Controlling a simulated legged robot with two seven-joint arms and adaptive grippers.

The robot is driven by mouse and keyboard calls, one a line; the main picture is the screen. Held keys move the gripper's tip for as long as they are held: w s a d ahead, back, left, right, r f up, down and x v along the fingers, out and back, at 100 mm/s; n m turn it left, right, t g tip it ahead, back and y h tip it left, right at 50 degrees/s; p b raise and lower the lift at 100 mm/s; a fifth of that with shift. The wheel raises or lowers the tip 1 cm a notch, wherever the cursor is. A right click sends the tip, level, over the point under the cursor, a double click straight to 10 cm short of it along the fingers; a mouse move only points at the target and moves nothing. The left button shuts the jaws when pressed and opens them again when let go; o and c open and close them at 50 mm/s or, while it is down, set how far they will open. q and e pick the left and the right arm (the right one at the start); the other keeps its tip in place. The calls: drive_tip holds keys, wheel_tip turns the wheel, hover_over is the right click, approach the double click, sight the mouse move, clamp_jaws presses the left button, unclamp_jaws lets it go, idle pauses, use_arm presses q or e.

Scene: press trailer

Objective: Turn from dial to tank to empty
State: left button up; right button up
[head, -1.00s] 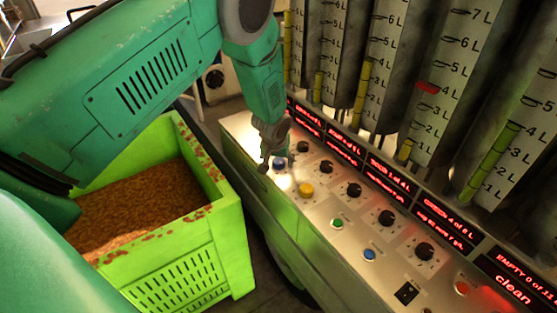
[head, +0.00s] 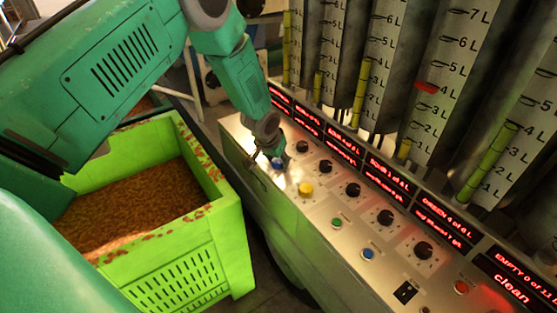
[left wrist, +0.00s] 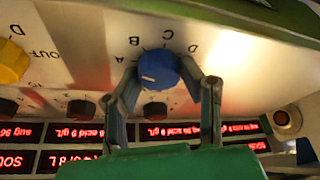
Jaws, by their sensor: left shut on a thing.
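The blue dial (head: 277,163) is at the far left end of the metal control panel (head: 318,208). In the left wrist view the blue dial (left wrist: 157,69) has a short pale mark on its face and the letters A, B, C and D around it. My left gripper (head: 264,157) is shut on it, one finger on each side; the fingers also show in the left wrist view (left wrist: 165,82). The yellow dial (head: 305,189) is beside it; in the left wrist view, OUT is printed near this dial (left wrist: 10,62). My right gripper is not in view.
Red displays (head: 388,177) and marked litre gauges (head: 445,75) rise behind. A green crate (head: 215,255) of brown grain stands left, close to the panel.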

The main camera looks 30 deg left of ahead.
use_arm(q)
drive_tip(key=shift+a+m+h, duration=0.1)
drive_tip(key=shift+m+h, duration=0.4)
drive_tip(key=shift+m, duration=0.7)
drive_tip(key=shift+m+h+b, duration=0.4)
drive_tip(key=shift+m+b, duration=0.25)
drive_tip(key=shift+m, duration=0.55)
drive_tip(key=o, duration=1.1)
drive_tip(key=shift+o, duration=0.2)
drive_tip(key=shift+a, duration=0.1)
drive_tip(key=shift+r, duration=0.15)
drive_tip(key=v, duration=1.1)
drive_tip(key=shift+a+r, duration=0.2)
